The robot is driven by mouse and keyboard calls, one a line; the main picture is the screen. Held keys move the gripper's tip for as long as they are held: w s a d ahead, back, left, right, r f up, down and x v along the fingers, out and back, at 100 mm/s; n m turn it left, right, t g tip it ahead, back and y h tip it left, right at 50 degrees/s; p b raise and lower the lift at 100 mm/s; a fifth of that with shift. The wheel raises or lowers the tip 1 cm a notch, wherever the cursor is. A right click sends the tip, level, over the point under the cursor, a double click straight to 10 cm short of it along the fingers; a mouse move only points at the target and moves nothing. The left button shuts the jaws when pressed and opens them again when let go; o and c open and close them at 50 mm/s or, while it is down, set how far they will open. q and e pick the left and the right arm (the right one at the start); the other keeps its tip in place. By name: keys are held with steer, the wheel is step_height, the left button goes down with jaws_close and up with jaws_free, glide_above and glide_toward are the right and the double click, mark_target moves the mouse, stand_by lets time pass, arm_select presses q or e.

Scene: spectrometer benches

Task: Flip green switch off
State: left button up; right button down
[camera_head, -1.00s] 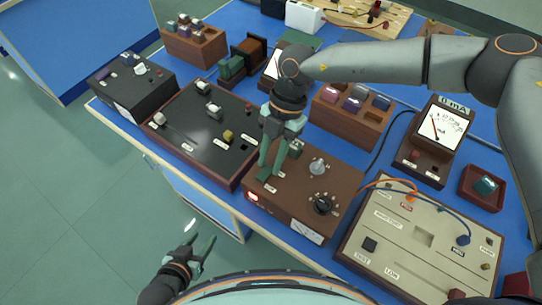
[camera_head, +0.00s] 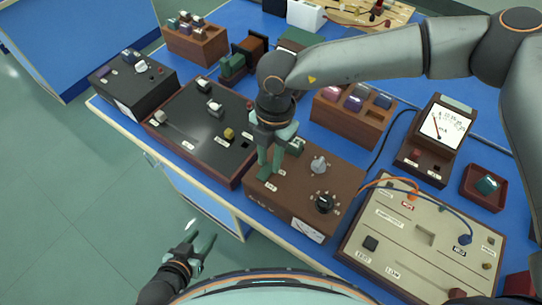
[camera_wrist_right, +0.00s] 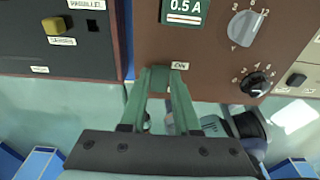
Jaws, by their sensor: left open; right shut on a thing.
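The brown power box (camera_head: 318,185) stands at the table's front edge, with a grey knob, a black dial and a small meter. My right gripper (camera_head: 265,172) points down on the left part of its top. The gripper is shut on the switch, which is largely hidden by the similarly green fingers. My left gripper (camera_head: 202,243) is open and empty, low in front of the table.
A black panel (camera_head: 203,130) lies left of the box and a beige panel (camera_head: 420,240) with orange and blue leads lies right. A wooden block with coloured pieces (camera_head: 350,118) and a meter (camera_head: 440,130) stand behind. The floor at left is clear.

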stand_by(0.3)
steer(key=c, duration=0.6)
jaws_free()
steer(key=shift+c, duration=0.2)
steer(key=shift+r, duration=0.1)
step_height(320, 180, up, 12)
steer(key=b, duration=0.1)
steer(key=shift+w+d+r, duration=0.2)
steer(key=shift+w+d, duration=0.15)
steer(key=shift+w, duration=0.1)
